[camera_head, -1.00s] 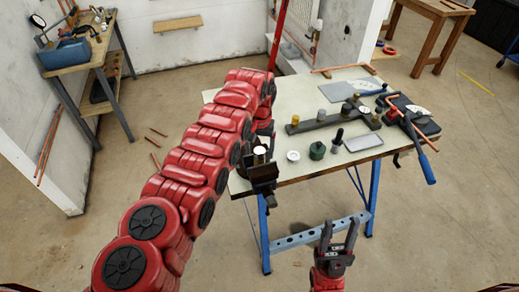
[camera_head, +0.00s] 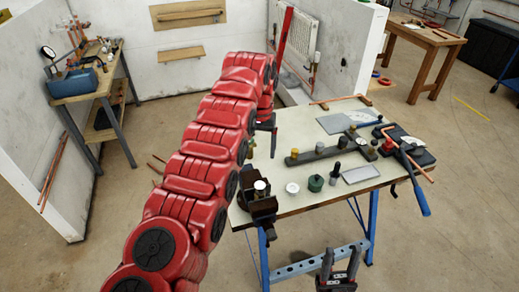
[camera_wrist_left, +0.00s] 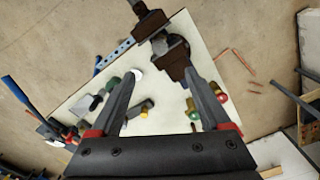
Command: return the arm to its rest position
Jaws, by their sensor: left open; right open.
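My left arm (camera_head: 190,170) is red and rises from the bottom left to an elbow-like bend above the table's back left. It bends down there, and my left gripper (camera_wrist_left: 162,100) hangs over the table, largely hidden in the head view. In the left wrist view its two dark fingers are wide apart with nothing held, and the tabletop shows below between them. My right gripper (camera_head: 339,254) is at the bottom of the head view, in front of the table, with its fingers pointing up, apart and empty.
The table (camera_head: 290,118) bears a dark vice (camera_head: 262,208) at its front left corner, a dark bar with fittings (camera_head: 325,154), a green pot (camera_head: 315,183) and a blue-handled tool (camera_head: 415,185). A side bench (camera_head: 85,88) stands at the left. Floor right of the table is clear.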

